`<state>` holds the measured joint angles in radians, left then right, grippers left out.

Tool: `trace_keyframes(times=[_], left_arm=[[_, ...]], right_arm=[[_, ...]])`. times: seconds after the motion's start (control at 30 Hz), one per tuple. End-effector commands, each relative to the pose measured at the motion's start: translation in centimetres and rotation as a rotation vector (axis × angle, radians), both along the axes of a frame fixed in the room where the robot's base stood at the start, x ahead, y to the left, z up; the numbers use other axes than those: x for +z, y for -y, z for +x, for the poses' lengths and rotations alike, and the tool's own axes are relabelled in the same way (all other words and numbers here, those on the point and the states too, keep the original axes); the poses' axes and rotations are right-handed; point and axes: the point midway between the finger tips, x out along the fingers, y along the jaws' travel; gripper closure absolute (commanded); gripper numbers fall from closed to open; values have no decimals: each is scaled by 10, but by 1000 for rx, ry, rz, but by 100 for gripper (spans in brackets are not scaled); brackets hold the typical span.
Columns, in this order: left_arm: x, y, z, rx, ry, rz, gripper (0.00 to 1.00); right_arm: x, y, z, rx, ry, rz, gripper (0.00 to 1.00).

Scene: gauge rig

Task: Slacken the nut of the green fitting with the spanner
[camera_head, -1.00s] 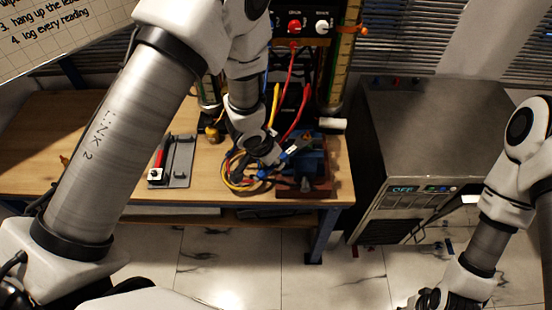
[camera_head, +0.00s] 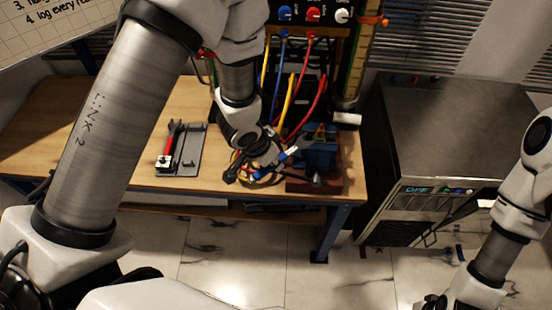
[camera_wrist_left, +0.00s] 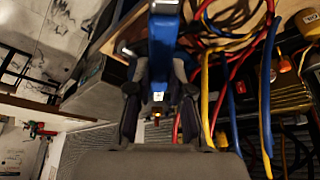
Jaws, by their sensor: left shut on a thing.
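My left gripper (camera_head: 268,158) is shut on a blue-handled tool (camera_head: 288,154) that looks like the spanner, beside the vise on the bench. In the left wrist view a blue bar (camera_wrist_left: 162,50) sits between the two fingers. A small brass and green fitting (camera_head: 320,131) seems to stand at the top of the blue vise (camera_head: 320,158). Its nut is too small to make out. I cannot tell whether the tool touches the fitting. My right gripper (camera_head: 432,302) is at the bottom edge, mostly cut off.
Red, yellow and blue hoses (camera_head: 318,100) hang close behind my left gripper. A steel cabinet (camera_head: 440,130) stands to the right. The bench's left part is clear.

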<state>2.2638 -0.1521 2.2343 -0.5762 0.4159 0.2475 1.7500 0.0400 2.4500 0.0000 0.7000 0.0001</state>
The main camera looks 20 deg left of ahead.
Motion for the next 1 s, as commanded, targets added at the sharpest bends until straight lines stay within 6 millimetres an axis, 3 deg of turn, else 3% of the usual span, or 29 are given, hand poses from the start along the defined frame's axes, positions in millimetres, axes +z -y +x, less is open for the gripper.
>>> trace_keyframes(times=[0.43,0.73,1.0], left_arm=[[28,0,0,0,0,0,100],[45,0,0,0,0,0,100],[45,0,0,0,0,0,100]], right_arm=[[29,0,0,0,0,0,67],[36,0,0,0,0,0,67],[35,0,0,0,0,0,67]])
